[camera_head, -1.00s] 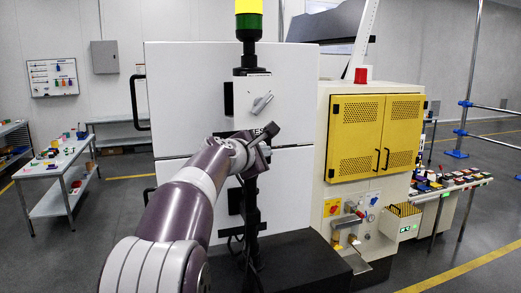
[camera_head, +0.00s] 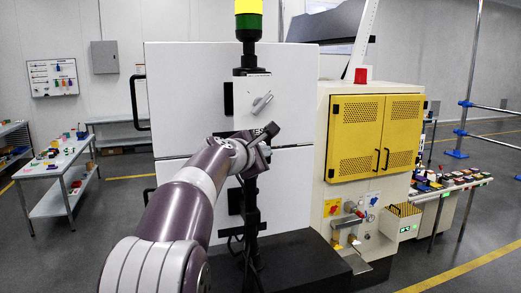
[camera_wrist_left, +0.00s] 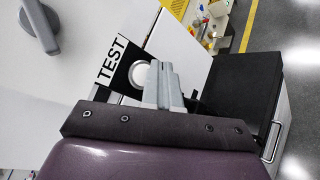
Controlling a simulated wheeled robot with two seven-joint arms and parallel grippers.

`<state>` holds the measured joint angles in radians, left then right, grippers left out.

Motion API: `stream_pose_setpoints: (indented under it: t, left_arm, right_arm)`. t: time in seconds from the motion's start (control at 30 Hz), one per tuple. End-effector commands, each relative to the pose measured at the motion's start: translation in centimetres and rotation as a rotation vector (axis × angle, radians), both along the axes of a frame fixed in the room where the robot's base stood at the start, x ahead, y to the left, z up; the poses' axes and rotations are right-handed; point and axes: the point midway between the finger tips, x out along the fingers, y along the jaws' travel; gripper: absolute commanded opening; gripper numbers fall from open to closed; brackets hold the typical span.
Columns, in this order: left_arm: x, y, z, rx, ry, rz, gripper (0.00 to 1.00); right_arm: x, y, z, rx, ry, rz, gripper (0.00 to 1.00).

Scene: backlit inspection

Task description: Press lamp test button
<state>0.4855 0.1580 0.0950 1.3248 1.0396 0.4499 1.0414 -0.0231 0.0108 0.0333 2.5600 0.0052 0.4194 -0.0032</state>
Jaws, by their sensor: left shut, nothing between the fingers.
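A round white button (camera_wrist_left: 140,75) sits on a black plate beside a "TEST" label (camera_wrist_left: 110,62) in the left wrist view. In the head view the button is hidden behind my left gripper (camera_head: 272,133), and only part of the label (camera_head: 258,133) shows on the white cabinet (camera_head: 190,90). My left gripper is shut and empty. In the wrist view its fingertips (camera_wrist_left: 158,68) overlap the button's right edge; I cannot tell whether they touch it. My right gripper is in neither view.
A grey rotary switch (camera_head: 262,103) sticks out above the label. A stack light (camera_head: 249,22) with yellow and green sections stands on the cabinet. A yellow-doored machine (camera_head: 357,137) stands to the right. A dark block (camera_head: 325,262) lies below.

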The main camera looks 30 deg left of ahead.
Motion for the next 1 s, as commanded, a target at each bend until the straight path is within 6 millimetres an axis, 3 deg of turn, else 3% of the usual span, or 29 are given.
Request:
stream_pose_setpoints:
  t: [1.0]
  left_arm:
    - [0.75, 0.88, 0.02, 0.000, 0.000, 0.000, 0.00]
  right_arm:
    - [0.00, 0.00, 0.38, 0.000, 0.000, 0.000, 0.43]
